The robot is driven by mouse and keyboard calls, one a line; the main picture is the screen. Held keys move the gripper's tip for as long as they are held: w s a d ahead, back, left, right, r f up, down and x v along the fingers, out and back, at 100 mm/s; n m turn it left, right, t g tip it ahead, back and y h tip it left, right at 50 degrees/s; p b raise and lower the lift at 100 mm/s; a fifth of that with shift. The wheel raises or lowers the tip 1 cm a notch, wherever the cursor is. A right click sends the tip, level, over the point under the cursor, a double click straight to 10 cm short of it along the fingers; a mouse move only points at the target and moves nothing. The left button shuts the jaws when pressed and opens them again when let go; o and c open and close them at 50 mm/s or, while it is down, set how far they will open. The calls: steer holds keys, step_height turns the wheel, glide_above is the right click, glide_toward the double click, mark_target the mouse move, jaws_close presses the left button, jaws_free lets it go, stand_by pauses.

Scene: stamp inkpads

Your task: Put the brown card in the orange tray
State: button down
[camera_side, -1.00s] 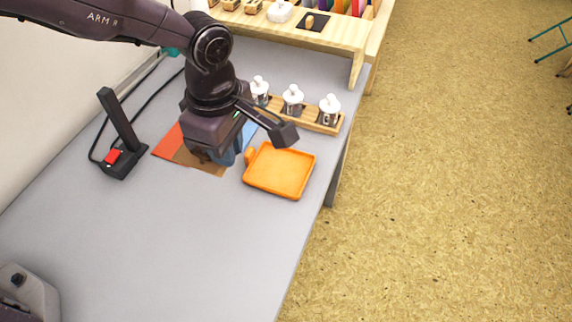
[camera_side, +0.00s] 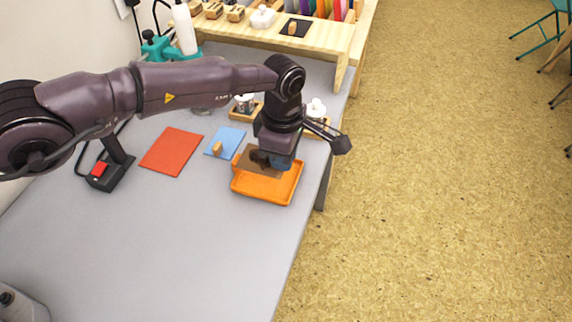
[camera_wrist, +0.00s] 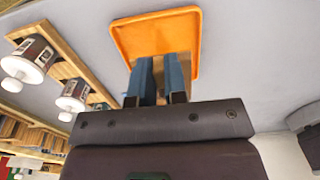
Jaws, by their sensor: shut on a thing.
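The brown card (camera_side: 248,161) is held by my gripper (camera_side: 270,163) over the orange tray (camera_side: 264,192). In the side view the card covers the back part of the tray, and the gap between them is hard to judge. My gripper points down, with its body hiding part of the card.
A red card (camera_side: 172,152) and a blue card (camera_side: 228,139) with a wooden-knobbed piece (camera_side: 217,148) lie left of the tray. White-topped jars (camera_side: 317,108) stand in a wooden rack behind. A black stand with a red button (camera_side: 99,169) is at left.

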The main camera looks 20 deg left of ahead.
steer(key=shift+w+d+f, duration=0.15)
steer(key=shift+w+f, duration=0.05)
steer(key=shift+f, duration=1.7)
steer(key=c, duration=1.2)
jaws_free()
steer(key=shift+o, duration=0.2)
steer(key=shift+r, duration=0.1)
step_height(320, 180, up, 12)
steer(key=shift+f, duration=0.1)
